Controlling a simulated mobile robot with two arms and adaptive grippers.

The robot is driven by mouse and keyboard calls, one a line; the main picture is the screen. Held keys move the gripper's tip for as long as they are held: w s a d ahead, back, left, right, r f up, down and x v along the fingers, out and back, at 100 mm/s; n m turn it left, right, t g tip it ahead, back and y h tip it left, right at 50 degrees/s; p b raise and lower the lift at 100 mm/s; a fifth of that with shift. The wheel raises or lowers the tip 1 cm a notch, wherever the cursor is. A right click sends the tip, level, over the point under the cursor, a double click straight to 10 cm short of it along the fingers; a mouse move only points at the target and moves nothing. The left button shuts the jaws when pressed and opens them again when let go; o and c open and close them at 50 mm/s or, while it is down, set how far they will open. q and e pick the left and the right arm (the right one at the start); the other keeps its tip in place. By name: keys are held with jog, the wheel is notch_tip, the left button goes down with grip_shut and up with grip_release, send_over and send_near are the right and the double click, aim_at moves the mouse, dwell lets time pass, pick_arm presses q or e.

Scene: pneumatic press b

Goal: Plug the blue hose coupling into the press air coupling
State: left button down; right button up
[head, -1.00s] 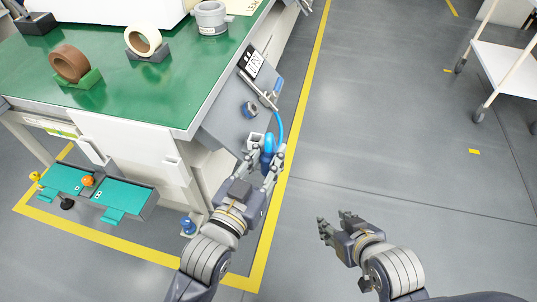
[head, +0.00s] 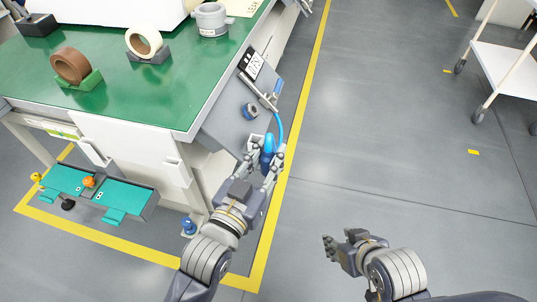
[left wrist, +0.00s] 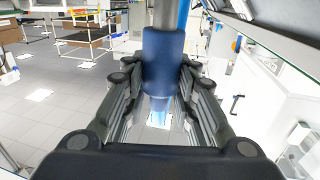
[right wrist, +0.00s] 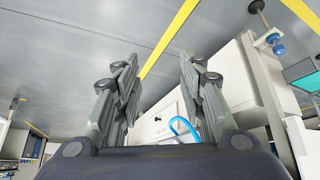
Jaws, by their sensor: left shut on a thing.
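The blue hose coupling (head: 268,152) is in my left gripper (head: 265,166), beside the right side of the bench. In the left wrist view the coupling (left wrist: 163,58) sits between the closed-in fingers (left wrist: 160,95). A blue hose (head: 280,125) rises from it towards the side panel. A round blue and grey fitting (head: 250,110) is on that panel, up and left of my left gripper, apart from it. I cannot tell whether this is the press air coupling. My right gripper (head: 328,244) is open and empty over the floor; its fingers (right wrist: 158,80) are apart in the right wrist view.
The green bench top (head: 110,110) carries tape rolls (head: 70,65) and a grey round device (head: 211,18). A teal two-part control box (head: 95,190) is low at the left. A white trolley (head: 505,65) stands far right. The floor between is clear.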

aim_at(269, 149)
pick_arm(q)
jog(key=shift+r+p, duration=0.45)
jog(key=shift+p, duration=0.05)
jog(key=shift+r+p, duration=0.35)
jog(key=shift+p, duration=0.05)
jog(key=shift+r+p, duration=0.85)
jog(key=shift+p, duration=0.1)
jog(key=shift+r, duration=0.15)
pick_arm(e)
jog(key=s+f+g, duration=0.1)
jog(key=s, duration=0.1)
jog(key=s+d+f+g, duration=0.1)
jog(key=s+f+g, duration=0.1)
jog(key=shift+s+d+f+h, duration=0.2)
jog(key=shift+s+h, duration=0.05)
jog(key=shift+h, duration=0.05)
